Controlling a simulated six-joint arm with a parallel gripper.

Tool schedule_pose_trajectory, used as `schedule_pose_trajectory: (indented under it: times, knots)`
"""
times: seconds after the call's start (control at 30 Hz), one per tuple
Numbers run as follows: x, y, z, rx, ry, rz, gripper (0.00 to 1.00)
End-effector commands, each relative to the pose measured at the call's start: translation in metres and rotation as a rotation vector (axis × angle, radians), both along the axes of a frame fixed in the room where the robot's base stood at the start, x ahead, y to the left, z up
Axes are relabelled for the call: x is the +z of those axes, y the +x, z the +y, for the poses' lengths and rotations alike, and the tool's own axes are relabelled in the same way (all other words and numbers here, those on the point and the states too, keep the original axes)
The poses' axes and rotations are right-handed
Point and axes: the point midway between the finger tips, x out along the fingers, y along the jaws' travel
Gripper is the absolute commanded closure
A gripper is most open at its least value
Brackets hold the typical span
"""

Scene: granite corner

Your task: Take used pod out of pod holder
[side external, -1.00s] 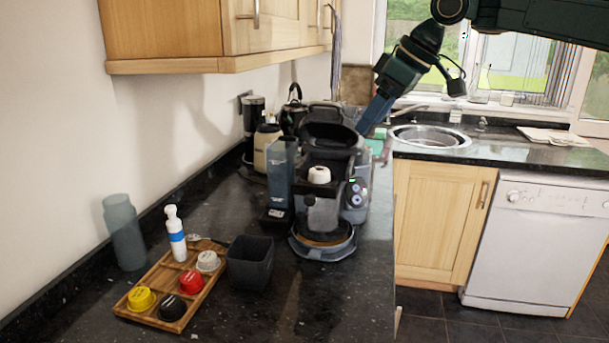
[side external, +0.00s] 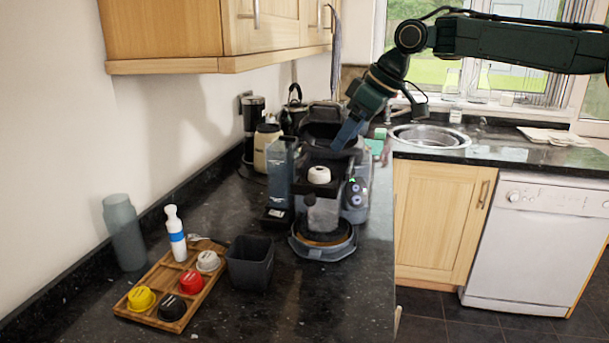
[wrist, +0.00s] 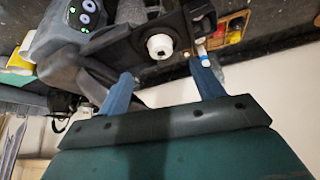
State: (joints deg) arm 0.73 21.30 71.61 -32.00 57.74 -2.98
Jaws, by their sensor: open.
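The used pod (side external: 319,175) is white and sits upright in the dark pod holder (side external: 318,190) at the front of the coffee machine (side external: 357,188). In the wrist view the white pod (wrist: 160,46) shows near the top centre, beyond my fingertips. My gripper (side external: 346,138) has blue fingers and is over the machine's raised top, above and to the right of the pod. In the wrist view the fingers of my gripper (wrist: 163,66) are spread apart with nothing between them. The finger tips are partly hard to tell against the machine in the side view.
A dark square bin (side external: 250,264) stands left of the machine. A wooden tray (side external: 148,318) with several coloured pods and a white-blue bottle (side external: 176,236) lies farther left. A grey cylinder (side external: 123,232) stands by the wall.

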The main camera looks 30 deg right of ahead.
Motion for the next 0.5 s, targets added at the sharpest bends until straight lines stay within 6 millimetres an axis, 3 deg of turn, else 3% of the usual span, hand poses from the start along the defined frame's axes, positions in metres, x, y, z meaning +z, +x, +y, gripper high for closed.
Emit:
schedule_pose_trajectory:
  times: [0.2,0.5]
  knots:
    - [-0.027,0.012,0.009,0.0,0.0,0.002,0.33]
    - [-0.037,0.018,0.011,-0.001,-0.001,-0.001,0.33]
